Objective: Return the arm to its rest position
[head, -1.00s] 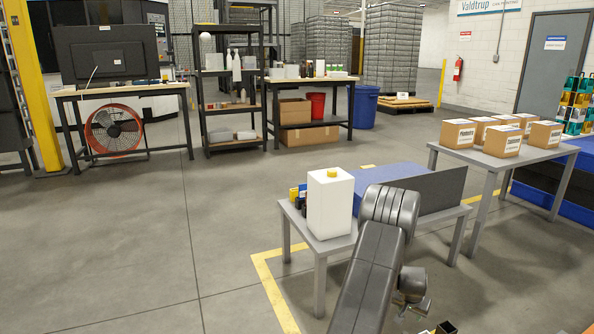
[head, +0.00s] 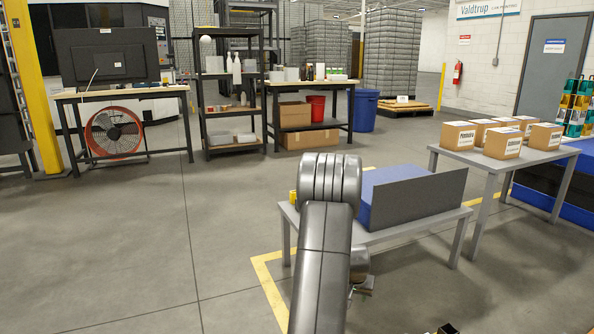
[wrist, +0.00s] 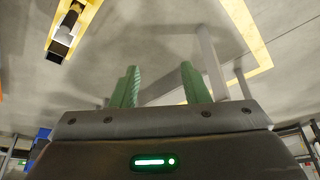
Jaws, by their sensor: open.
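My gripper (wrist: 160,88) shows in the wrist view with its two green fingers spread apart and nothing between them. In the head view my grey arm rises from the bottom centre and bends in front of the small grey table (head: 400,232).
A blue block (head: 395,177) and a dark panel (head: 420,200) stand on the small table. Several cardboard boxes (head: 502,143) sit on a table at the right. A shelf rack (head: 230,120) and workbenches stand behind. The floor at left is clear.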

